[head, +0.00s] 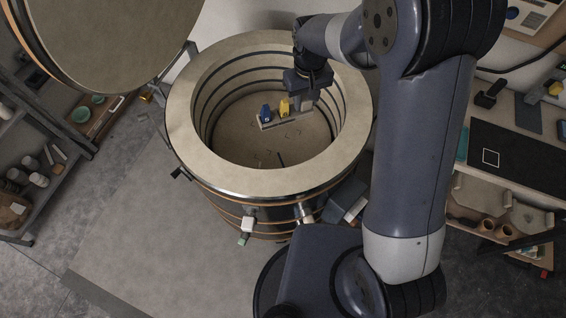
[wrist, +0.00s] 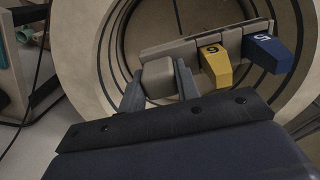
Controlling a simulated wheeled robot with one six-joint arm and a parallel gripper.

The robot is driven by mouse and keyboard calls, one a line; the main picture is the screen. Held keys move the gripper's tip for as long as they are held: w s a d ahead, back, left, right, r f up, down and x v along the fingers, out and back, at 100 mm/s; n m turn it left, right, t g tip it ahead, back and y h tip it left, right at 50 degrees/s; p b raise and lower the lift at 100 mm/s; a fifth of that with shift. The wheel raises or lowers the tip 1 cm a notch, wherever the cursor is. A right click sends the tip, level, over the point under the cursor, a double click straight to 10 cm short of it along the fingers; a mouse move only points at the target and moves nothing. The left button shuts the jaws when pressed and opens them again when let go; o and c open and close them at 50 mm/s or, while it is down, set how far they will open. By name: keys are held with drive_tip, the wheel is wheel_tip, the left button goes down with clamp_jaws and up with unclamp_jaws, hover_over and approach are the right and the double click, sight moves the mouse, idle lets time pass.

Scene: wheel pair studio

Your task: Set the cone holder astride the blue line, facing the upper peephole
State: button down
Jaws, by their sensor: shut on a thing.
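The cone holder is a pale bar (head: 272,125) with a blue cone (head: 265,112) and a yellow cone (head: 284,107) on it. My gripper (head: 303,103) reaches down into the round kiln and is shut on the holder's end. In the wrist view the fingers (wrist: 160,85) pinch the holder's beige block (wrist: 158,77). The yellow cone (wrist: 216,65) and blue cone (wrist: 267,52) stick out toward the camera, beside the grip. I cannot tell whether the holder touches the floor. Dark marks (head: 280,159) show on the kiln floor; I cannot make out the blue line or the inner peepholes.
The open kiln's thick rim (head: 190,130) surrounds the arm, with grooved walls inside. Its lid (head: 105,35) hangs at upper left. White fittings (head: 249,223) stick out of the kiln's front. A shelf (head: 40,185) stands left and a workbench (head: 510,150) right.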

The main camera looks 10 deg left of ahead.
drive_tip(key=shift+s+d+f, duration=0.15)
drive_tip(key=shift+f, duration=0.1)
drive_tip(key=shift+f+b, duration=0.75)
drive_tip(key=shift+b, duration=0.1)
wheel_tip(320, 180, down, 29)
drive_tip(key=b, duration=2)
drive_tip(key=shift+f, duration=0.2)
drive_tip(key=c, duration=1)
unclamp_jaws()
drive_tip(key=shift+c, duration=0.2)
drive_tip(key=shift+r, duration=0.1)
